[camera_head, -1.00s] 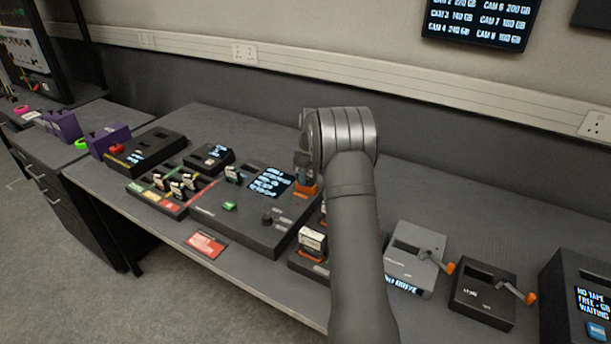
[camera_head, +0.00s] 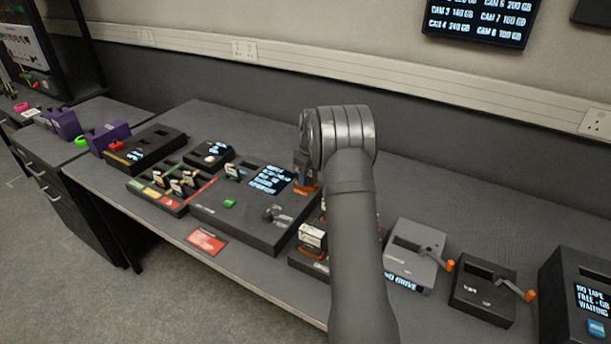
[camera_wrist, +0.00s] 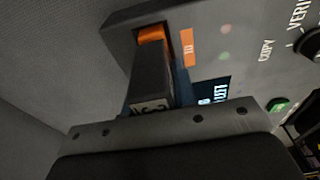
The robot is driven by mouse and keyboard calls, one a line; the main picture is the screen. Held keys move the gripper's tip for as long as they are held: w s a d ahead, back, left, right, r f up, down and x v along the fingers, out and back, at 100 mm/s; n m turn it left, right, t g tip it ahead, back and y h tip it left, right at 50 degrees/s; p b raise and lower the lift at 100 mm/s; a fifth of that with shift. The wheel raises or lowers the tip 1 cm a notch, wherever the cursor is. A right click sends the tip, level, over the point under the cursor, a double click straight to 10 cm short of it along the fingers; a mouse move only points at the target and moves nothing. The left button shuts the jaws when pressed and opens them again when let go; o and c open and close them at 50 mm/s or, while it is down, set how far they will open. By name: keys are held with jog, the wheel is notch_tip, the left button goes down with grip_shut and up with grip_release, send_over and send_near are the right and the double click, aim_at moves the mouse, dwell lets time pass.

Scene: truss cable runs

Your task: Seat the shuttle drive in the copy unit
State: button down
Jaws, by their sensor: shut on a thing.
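The copy unit (camera_head: 238,226) is a wide dark box with a lit screen, a green button and a dark knob. My gripper (camera_head: 304,172) is over its right back corner, partly hidden by my wrist and forearm. In the wrist view the shuttle drive (camera_wrist: 150,104), a dark block with pale lettering, is held in front of the gripper. Its far end is at the slot beside the orange "TO" label (camera_wrist: 187,47). Orange shows at the slot mouth. I cannot tell how deep the drive sits. The fingertips are not clearly seen.
A smaller drive (camera_head: 233,171) stands at the copy unit's back left. A rack with several small cards (camera_head: 176,184) is on its left. A dock with a pale-labelled block (camera_head: 312,237) is close on the right, then a grey cranked unit (camera_head: 413,262) and a black one (camera_head: 482,296).

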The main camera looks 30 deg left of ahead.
jog(key=shift+f, duration=0.4)
jog(key=c, duration=0.8)
grip_release()
jog(key=shift+o, duration=0.2)
jog(key=shift+r, duration=3.7)
jog(key=shift+f, duration=3.75)
jog(key=shift+r, duration=0.1)
